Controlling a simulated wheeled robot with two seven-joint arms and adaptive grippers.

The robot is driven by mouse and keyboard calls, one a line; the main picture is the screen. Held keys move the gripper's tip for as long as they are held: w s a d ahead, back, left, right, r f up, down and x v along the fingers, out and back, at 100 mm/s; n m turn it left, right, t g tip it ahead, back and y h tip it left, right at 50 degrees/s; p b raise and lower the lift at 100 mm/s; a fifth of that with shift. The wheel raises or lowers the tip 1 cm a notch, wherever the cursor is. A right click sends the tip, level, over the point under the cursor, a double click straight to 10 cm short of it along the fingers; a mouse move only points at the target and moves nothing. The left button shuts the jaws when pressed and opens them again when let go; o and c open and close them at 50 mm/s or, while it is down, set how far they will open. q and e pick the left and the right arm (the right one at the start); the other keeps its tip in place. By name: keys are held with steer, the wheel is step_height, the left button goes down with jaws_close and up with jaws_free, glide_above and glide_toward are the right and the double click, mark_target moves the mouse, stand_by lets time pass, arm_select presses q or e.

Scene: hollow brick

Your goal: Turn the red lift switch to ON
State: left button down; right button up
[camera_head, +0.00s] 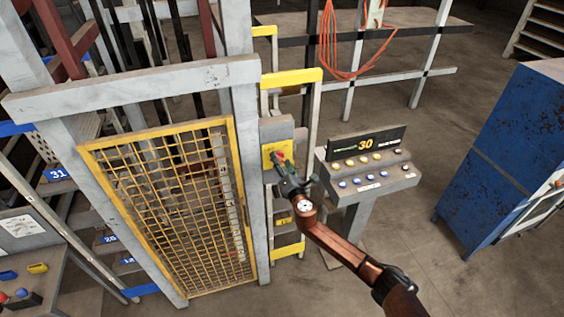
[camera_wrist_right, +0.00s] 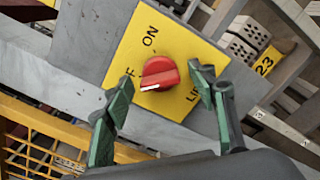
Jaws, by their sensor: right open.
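The red lift switch (camera_wrist_right: 159,74) is a round knob on a yellow plate (camera_wrist_right: 165,40) marked ON, with the letters of OFF partly hidden by a finger. The knob's white mark sits at its lower left edge, on the side of the OFF lettering and away from ON. In the head view the yellow plate (camera_head: 268,151) is on a grey post beside the mesh gate. My right gripper (camera_wrist_right: 163,82) is open, its green-padded fingers on either side of the knob with visible gaps. It also shows in the head view (camera_head: 285,172) at the plate. My left gripper is not in view.
A yellow mesh gate (camera_head: 170,210) stands left of the switch. A grey control console (camera_head: 368,172) with several buttons and a display reading 30 stands close on the right. A blue cabinet (camera_head: 505,150) is farther right. Open floor lies between them.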

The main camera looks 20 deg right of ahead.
steer(key=shift+c, duration=0.3)
steer(key=c, duration=1.1)
steer(key=shift+m, duration=0.3)
steer(key=m+b, duration=0.2)
steer(key=shift+f+m, duration=0.15)
steer(key=shift+m, duration=0.25)
steer(key=m+b, duration=0.1)
steer(key=m, duration=0.2)
steer(key=shift+m, duration=0.3)
steer(key=m+b, duration=0.1)
steer(key=m, duration=0.4)
steer(key=shift+m+b, duration=0.3)
steer(key=shift+b, duration=0.05)
steer(key=m, duration=0.5)
steer(key=shift+f+m, duration=0.1)
steer(key=shift+m, duration=0.2)
